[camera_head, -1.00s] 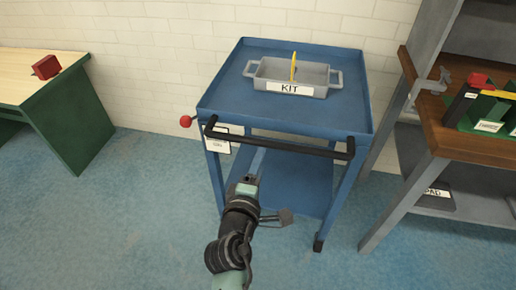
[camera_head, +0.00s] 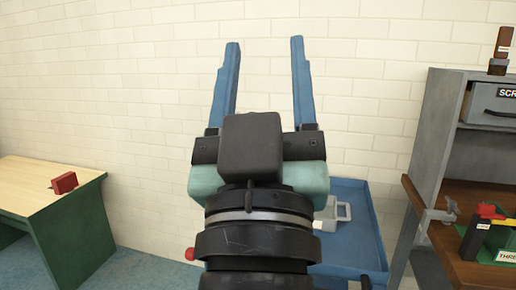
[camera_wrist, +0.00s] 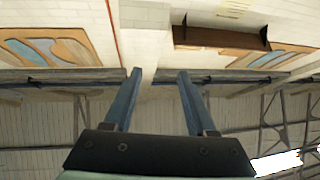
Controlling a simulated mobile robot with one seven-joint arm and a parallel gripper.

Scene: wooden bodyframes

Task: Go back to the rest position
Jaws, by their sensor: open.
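My gripper (camera_head: 264,85) is raised in front of the camera in the head view, its two blue fingers pointing up and spread apart with nothing between them. In the wrist view my gripper (camera_wrist: 159,75) is also open and empty, facing the upper walls and the roof beams. My wrist and forearm hide most of the blue cart (camera_head: 352,225) behind them. A corner of the grey kit tray (camera_head: 342,212) shows on the cart, to the right of my wrist.
A green table (camera_head: 75,235) with a red object (camera_head: 64,183) stands at the left. A wooden workbench (camera_head: 455,255) with a clamp (camera_head: 440,214) and a grey shelf unit (camera_head: 440,125) stand at the right. A white brick wall (camera_head: 130,90) is behind.

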